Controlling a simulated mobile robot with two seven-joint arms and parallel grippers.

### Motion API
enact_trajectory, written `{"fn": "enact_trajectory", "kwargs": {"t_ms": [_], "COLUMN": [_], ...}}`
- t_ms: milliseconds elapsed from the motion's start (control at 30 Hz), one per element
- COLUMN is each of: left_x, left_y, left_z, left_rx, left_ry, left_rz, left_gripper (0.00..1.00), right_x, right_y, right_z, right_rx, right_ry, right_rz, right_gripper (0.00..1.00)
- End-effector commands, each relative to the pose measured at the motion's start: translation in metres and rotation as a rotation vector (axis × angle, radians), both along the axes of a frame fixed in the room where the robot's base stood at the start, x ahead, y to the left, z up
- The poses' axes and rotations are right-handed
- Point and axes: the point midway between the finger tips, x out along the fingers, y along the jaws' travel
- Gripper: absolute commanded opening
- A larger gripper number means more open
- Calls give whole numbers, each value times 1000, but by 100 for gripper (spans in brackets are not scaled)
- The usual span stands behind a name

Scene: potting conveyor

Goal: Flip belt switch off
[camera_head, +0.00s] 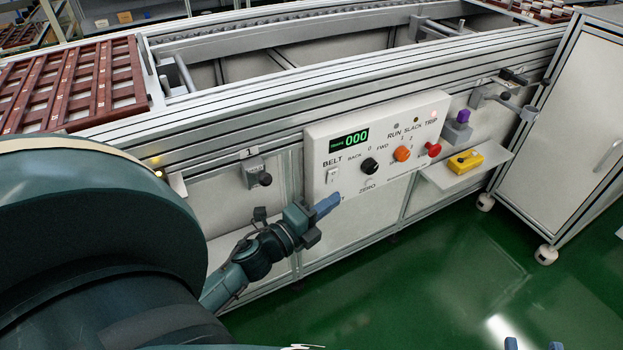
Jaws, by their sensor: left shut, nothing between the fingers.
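The belt switch (332,175) is a small white rocker under the word BELT, at the left of the white control panel (318,135) on the conveyor's front. Which way the rocker is tipped is too small to tell. My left gripper (327,203) is shut and empty, with blue fingertips just below the switch, near the panel's lower left edge. I cannot tell whether it touches the panel. My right gripper (533,345) shows only as two blue fingertips, spaced apart, at the bottom edge; the rest is out of view.
A yellow box (465,161) sits on a shelf at right. A brown tray (75,85) lies on the conveyor. Green floor is open in front.

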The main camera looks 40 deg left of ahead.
Motion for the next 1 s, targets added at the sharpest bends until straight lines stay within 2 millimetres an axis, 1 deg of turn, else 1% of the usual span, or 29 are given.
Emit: {"fn": "enact_trajectory", "kwargs": {"t_ms": [33,100,133,167,200,300,433,567,833,1000], "left_x": [12,26,32,34,35,39,43,44,44,46], "left_y": [-2,-4,-4,1,9,20,30,33,33,37], "left_z": [1,1,1,1,1,3,5,6,6,14], "left_rx": [2,4,4,7,7,4,2,1,0,-48], "left_ry": [-4,-3,-3,-1,1,0,1,1,1,22], "left_rz": [-2,-2,-1,1,1,0,1,1,1,0], "left_gripper": [0,0,0,0,0,0,0,0,0,0], "right_x": [0,0,0,0,0,1,2,3,3,2], "right_y": [0,0,0,0,1,1,1,1,2,2], "right_z": [-1,-2,-1,-2,-2,-2,1,3,4,18], "right_rx": [3,9,11,13,17,22,26,27,28,9], "right_ry": [0,2,2,3,3,-1,-10,-15,-13,-15], "right_rz": [1,2,2,2,2,6,9,10,11,8], "right_gripper": [36,36,36,36,36,36,36,36,36,36]}}
